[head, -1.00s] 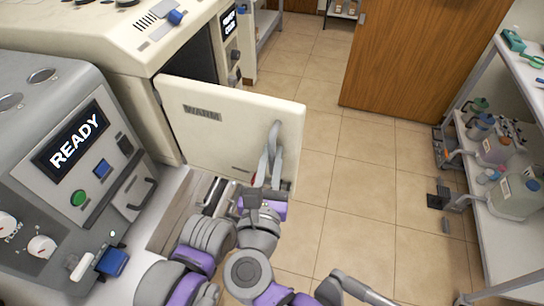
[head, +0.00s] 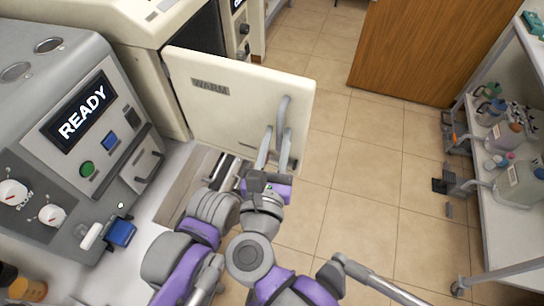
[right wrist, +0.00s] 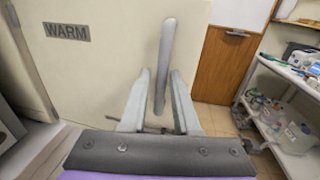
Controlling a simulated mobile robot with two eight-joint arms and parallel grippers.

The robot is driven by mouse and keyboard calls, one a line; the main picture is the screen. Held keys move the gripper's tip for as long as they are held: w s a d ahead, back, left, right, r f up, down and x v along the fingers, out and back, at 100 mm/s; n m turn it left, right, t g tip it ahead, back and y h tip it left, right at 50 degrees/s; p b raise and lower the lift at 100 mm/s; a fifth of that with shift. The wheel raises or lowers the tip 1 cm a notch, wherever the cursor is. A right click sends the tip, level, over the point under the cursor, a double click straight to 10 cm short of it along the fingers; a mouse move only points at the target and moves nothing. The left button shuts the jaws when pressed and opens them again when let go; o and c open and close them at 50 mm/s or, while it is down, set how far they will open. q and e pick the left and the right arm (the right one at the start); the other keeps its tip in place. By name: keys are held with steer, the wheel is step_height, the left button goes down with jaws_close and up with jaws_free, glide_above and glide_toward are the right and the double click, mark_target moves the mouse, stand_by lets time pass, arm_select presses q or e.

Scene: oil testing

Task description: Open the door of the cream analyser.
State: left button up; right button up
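The cream analyser (head: 120,22) stands at the upper left with its door (head: 225,115) swung well open, showing the dark inside (head: 205,50). The door is marked WARM and has a grey upright bar handle (head: 283,118) near its free edge. My right gripper (head: 275,145) is at the lower part of this handle. In the right wrist view, the handle (right wrist: 164,50) stands between the two spread fingers of my right gripper (right wrist: 157,95), with gaps on both sides. The gripper looks open, around the handle without clamping it. My left gripper is not in view.
A grey machine (head: 80,120) with a READY screen stands at the left, close to my arm. A wooden door (head: 420,50) is at the back. A shelf rack (head: 515,235) with bottles is at the right. The tiled floor (head: 350,180) between is clear.

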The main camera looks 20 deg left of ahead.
steer(key=s+d, duration=0.1)
steer(key=s, duration=0.8)
steer(key=shift+d, duration=0.4)
steer(key=shift+s, duration=0.1)
